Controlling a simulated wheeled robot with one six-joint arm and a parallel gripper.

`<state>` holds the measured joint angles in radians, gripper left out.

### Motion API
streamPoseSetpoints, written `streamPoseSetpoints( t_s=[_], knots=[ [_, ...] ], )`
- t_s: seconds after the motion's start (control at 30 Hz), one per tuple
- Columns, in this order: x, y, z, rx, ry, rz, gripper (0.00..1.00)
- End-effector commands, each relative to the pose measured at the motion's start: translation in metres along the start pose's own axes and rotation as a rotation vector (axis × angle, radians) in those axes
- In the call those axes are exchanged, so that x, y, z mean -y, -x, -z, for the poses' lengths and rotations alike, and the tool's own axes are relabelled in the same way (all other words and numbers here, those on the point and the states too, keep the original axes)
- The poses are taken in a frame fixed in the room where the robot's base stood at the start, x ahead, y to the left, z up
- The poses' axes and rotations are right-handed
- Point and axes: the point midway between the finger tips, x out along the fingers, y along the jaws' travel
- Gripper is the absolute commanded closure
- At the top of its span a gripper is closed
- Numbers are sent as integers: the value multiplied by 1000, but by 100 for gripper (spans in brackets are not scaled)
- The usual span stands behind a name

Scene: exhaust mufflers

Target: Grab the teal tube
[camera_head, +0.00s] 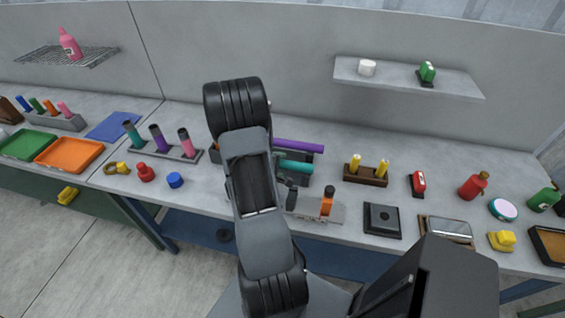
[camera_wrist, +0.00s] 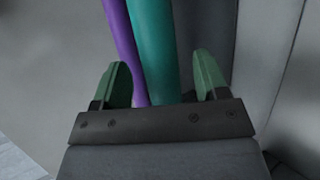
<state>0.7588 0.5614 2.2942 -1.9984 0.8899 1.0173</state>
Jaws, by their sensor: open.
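A long teal tube (camera_head: 296,167) lies across a dark holder on the bench in the head view, behind my arm. A long purple tube (camera_head: 300,146) lies just beyond it. In the wrist view the teal tube (camera_wrist: 154,45) runs between the two green fingertips of my gripper (camera_wrist: 163,82), which are spread apart. The purple tube (camera_wrist: 122,40) runs close along its left side, also between the fingers. I cannot tell whether a finger touches either tube. My arm hides the left ends of both tubes and my gripper in the head view.
A rack (camera_head: 175,153) with upright teal, purple and pink pieces stands left of my arm. A wooden holder (camera_head: 366,175) with yellow pieces stands to the right. A wall shelf (camera_head: 405,80) hangs behind.

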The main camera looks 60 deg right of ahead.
Motion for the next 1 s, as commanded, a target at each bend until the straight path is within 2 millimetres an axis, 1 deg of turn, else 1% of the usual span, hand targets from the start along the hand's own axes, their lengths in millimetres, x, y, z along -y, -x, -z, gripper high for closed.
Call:
streamPoseSetpoints(
  t_s=[0.03, 0.13, 0.4, 0.47, 1.0],
  knots=[
    [0, -5, -1, 2, 2, 2, 33],
    [0, -12, 0, 1, 1, 1, 33],
    [0, -14, 0, -1, 0, 0, 33],
    [0, -14, 0, -1, 0, 0, 37],
    [1, -13, 0, -1, 1, 1, 89]
  ],
)
